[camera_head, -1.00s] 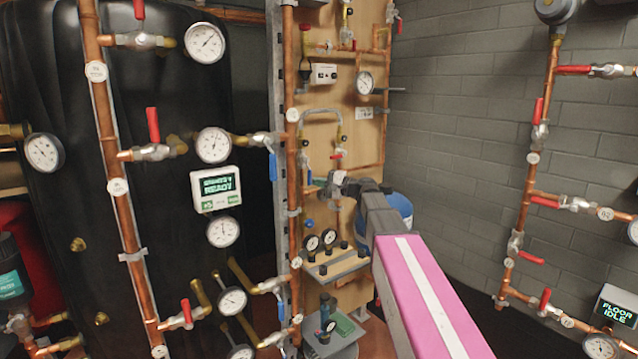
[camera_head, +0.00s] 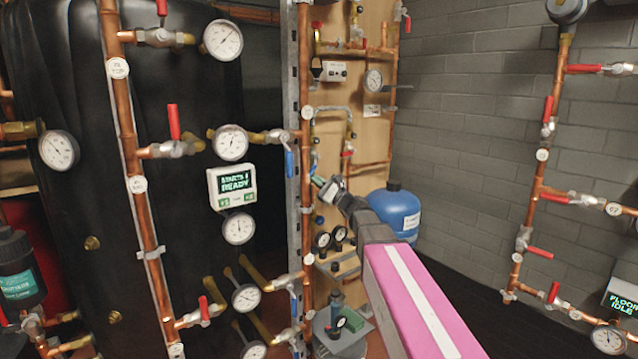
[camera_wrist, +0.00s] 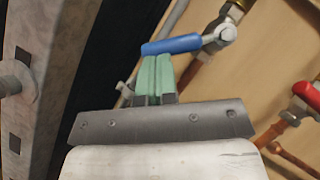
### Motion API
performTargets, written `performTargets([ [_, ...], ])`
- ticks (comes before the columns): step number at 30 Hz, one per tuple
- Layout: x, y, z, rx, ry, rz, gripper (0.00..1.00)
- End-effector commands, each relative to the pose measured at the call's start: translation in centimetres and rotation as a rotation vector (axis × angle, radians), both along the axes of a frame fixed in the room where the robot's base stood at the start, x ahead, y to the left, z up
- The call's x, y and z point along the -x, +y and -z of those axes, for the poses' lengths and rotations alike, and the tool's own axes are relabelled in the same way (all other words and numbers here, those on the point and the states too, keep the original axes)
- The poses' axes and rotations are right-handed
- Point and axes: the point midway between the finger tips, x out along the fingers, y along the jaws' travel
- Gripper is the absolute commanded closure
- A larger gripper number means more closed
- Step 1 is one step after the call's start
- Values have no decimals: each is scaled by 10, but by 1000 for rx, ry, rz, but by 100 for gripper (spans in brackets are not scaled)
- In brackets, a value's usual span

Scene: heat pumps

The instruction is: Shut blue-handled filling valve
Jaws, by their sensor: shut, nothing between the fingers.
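The blue-handled valve is clearest in the wrist view, where its blue lever (camera_wrist: 172,45) points left from a metal body (camera_wrist: 222,34) on a brass and copper pipe. The lever stands at an angle to that pipe. My gripper (camera_wrist: 156,60) is shut, with its green fingers pressed together and nothing between them. Its fingertips are just below the lever's free end, at or very near it; I cannot tell whether they touch. In the head view my gripper (camera_head: 320,182) is at the wooden panel, and the small lever there is hard to make out.
A red-handled valve (camera_wrist: 306,94) is at the right in the wrist view. A grey metal upright (camera_wrist: 38,70) is close at the left. In the head view another blue lever (camera_head: 290,164) hangs left of the copper riser, and a blue tank (camera_head: 392,209) stands behind my arm.

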Motion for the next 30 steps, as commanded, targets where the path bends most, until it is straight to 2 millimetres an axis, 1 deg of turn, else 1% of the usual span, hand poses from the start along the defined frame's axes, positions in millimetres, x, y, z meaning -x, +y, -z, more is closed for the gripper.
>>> performTargets([
  [1, 4, 4, -2, -39, 25, -4, 100],
  [7, 10, 14, -11, -187, 125, -2, 100],
  [18, 18, 27, -30, -176, 117, -2, 100],
  [30, 21, 32, -41, -174, 117, -2, 100],
])
